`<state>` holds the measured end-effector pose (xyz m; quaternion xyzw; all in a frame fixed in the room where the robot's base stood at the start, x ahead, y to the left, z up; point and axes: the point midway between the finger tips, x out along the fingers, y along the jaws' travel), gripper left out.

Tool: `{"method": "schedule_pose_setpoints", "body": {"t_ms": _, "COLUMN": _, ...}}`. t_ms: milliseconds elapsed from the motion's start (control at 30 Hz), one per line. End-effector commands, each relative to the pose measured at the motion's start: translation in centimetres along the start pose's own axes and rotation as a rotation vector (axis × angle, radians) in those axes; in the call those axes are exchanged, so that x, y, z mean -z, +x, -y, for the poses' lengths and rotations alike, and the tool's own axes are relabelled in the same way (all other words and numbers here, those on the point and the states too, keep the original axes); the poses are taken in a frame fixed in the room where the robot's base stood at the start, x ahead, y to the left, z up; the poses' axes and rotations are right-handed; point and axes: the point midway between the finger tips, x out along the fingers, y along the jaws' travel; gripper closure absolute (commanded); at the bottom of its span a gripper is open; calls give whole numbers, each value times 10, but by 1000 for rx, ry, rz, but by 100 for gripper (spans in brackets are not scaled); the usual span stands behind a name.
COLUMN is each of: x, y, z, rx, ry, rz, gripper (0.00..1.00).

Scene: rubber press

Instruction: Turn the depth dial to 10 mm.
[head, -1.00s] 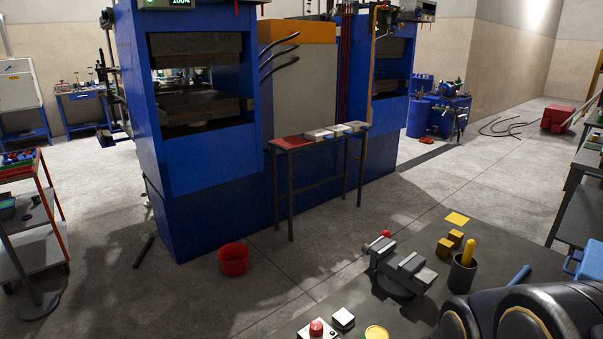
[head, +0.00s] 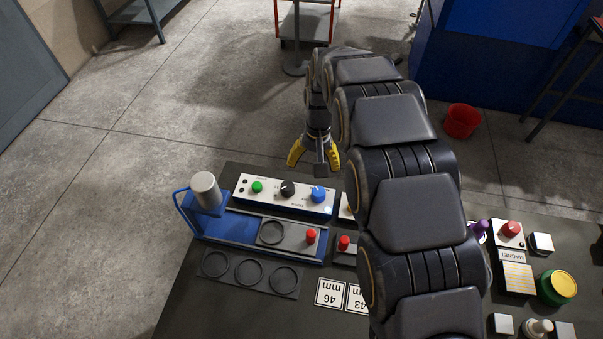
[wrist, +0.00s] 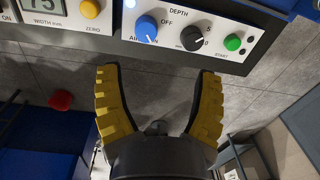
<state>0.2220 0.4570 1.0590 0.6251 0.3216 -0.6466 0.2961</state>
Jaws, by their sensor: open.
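The depth dial is a black knob (head: 287,188) on a white control panel (head: 265,203), between a green button (head: 257,187) and a blue knob (head: 318,194). In the wrist view the dial (wrist: 192,38) sits under the word DEPTH, with the figures 5 and 0 beside it. Its pointer setting is too small to read. My gripper (head: 314,160) is open and empty, just beyond the panel's far edge, apart from the dial. In the wrist view its yellow fingers (wrist: 158,70) spread below the panel edge, with the dial ahead of the right finger.
Red knobs (head: 311,236) and number cards (head: 331,293) lie nearer. In the wrist view a width display (wrist: 43,6) sits at upper left. Floor lies beneath my gripper.

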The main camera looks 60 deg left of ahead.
Motion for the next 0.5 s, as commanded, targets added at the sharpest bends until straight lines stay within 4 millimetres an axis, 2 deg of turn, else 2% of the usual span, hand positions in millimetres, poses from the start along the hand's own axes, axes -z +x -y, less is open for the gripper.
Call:
{"method": "schedule_pose_setpoints", "body": {"t_ms": 33, "x": 3, "y": 13, "z": 20, "rx": 4, "ry": -31, "rz": -1, "gripper": 34}}
{"method": "schedule_pose_setpoints", "body": {"t_ms": 100, "x": 5, "y": 24, "z": 37, "rx": 8, "ry": -57, "rz": -2, "gripper": 34}}
{"method": "schedule_pose_setpoints", "body": {"t_ms": 200, "x": 6, "y": 32, "z": 50, "rx": 12, "ry": -76, "rz": -5, "gripper": 34}}
{"method": "schedule_pose_setpoints", "body": {"t_ms": 367, "x": 6, "y": 42, "z": 53, "rx": 13, "ry": -80, "rz": -4, "gripper": 34}}
{"method": "schedule_pose_setpoints", "body": {"t_ms": 500, "x": 6, "y": 58, "z": 53, "rx": 12, "ry": -80, "rz": -4, "gripper": 34}}
